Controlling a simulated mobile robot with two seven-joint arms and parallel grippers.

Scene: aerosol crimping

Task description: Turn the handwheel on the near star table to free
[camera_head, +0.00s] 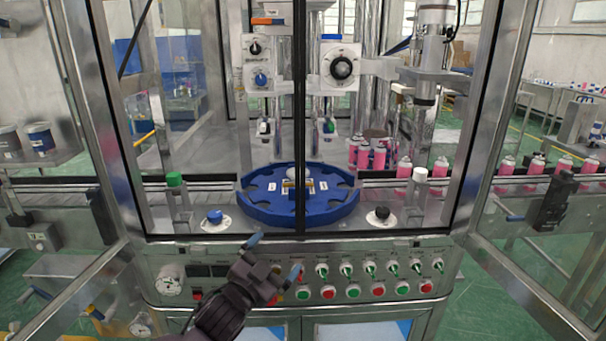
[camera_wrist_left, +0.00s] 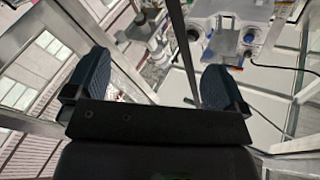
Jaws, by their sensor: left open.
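The blue star table (camera_head: 255,211) stands on the machine deck behind the front opening, with pockets around its rim. At its centre are a yellow bar and a pale rounded part (camera_head: 297,172), with small white labels on either side; I cannot tell which part is the handwheel. A dark door post crosses in front of it. My left gripper (camera_head: 273,257) is open and empty, in front of and below the table, over the control panel. Its two blue-tipped fingers also show spread in the left wrist view (camera_wrist_left: 155,85). My right gripper is not in view.
A blue knob (camera_head: 215,217) and a black knob (camera_head: 380,215) flank the table on the deck. The control panel (camera_head: 390,270) carries several switches and buttons. Pink cans (camera_head: 379,158) stand to the right. Open glass doors edge both sides.

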